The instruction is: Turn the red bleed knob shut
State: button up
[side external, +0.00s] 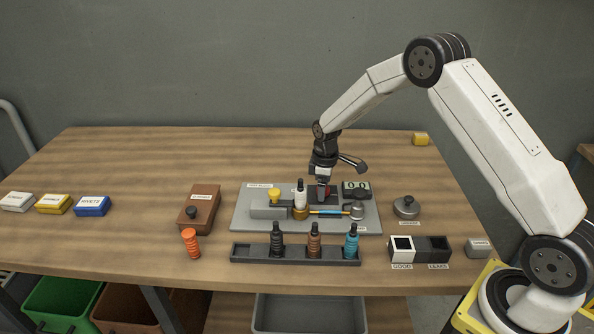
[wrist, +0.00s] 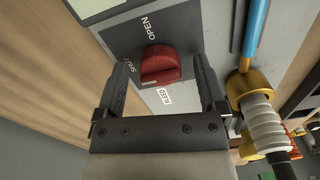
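The red bleed knob (wrist: 160,66) sits on a dark panel (wrist: 185,30) lettered OPEN and SHUT, with a small BLEED label beside it. In the wrist view its grip bar lies across the picture, and I cannot tell exactly which word it points to. My gripper (wrist: 162,75) is open, with one finger on each side of the knob. I see gaps between the fingers and the knob, and nothing is held. In the side view my gripper (side external: 322,190) points down over the grey test plate (side external: 245,222), and the red knob (side external: 327,191) is partly hidden by it.
A white ribbed fitting in a brass collar (wrist: 262,115) stands close right of the fingers in the wrist view. A blue rod (wrist: 256,30) lies near it. A digit display (side external: 356,189) is beside the knob. A rack (side external: 295,254) with several fittings stands in front.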

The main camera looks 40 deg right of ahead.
jog(key=shift+r, duration=0.15)
jog(key=shift+r, duration=3.8)
jog(key=s+a+r+m+t, duration=0.1)
jog(key=s+a+m, duration=0.2)
jog(key=s, duration=0.8)
jog(key=s+a+r+m+t, duration=0.1)
jog(key=s+a+m, duration=0.3)
jog(key=s, duration=0.8)
jog(key=shift+a+r+t, duration=0.3)
jog(key=shift+a+r, duration=0.2)
jog(key=shift+a, duration=0.65)
